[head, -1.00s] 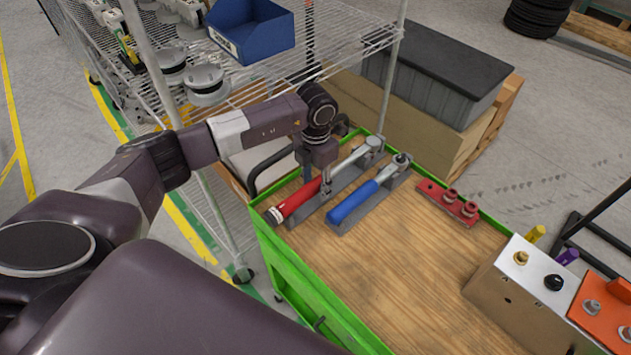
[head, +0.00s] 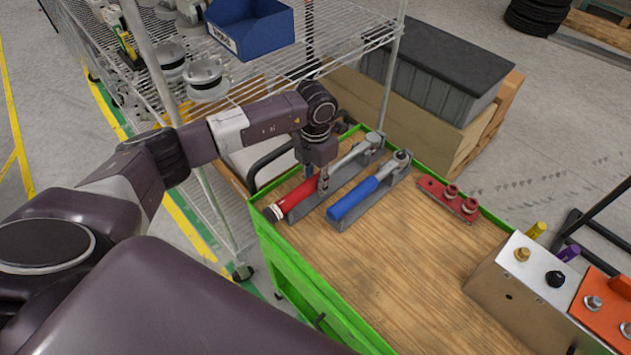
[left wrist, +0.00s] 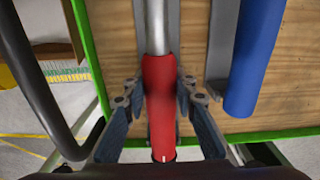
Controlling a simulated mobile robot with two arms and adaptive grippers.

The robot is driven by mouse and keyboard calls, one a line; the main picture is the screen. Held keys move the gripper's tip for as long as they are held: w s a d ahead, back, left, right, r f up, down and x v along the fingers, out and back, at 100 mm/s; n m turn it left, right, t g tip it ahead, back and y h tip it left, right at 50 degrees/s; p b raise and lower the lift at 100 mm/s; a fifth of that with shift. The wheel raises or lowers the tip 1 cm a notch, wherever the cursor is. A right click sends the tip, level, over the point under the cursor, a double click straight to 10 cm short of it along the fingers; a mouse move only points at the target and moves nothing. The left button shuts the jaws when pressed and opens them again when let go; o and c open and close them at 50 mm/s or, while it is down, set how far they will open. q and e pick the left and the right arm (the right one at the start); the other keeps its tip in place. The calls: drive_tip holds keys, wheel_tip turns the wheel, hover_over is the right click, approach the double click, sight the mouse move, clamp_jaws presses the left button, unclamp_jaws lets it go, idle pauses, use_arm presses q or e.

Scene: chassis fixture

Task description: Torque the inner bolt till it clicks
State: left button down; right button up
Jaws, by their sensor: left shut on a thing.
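A torque wrench with a red handle (head: 296,198) and silver shaft lies in a grey holder on the wood-topped green cart. My left gripper (head: 322,182) points down over it. In the left wrist view its fingers (left wrist: 160,92) are shut on the red handle (left wrist: 160,120), one on each side. The wrench still lies along its holder. At the right, a metal box (head: 527,270) bears a brass bolt (head: 522,254) and a black one (head: 554,278). An orange plate (head: 602,312) beside it has silver bolts (head: 593,302). Which is the inner bolt I cannot tell. My right gripper is out of view.
A blue-handled wrench (head: 352,198) lies close beside the red one in its own holder. A red block with two sockets (head: 449,200) lies at the back edge. The middle of the cart top (head: 420,260) is clear. A wire shelf (head: 270,75) stands behind the arm.

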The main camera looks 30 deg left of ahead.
use_arm(q)
drive_tip(key=shift+w+r+p, duration=0.2)
drive_tip(key=shift+r+p, duration=0.2)
drive_tip(key=shift+r, duration=0.2)
drive_tip(key=shift+r+p, duration=1.85)
drive_tip(key=shift+r, duration=1.2)
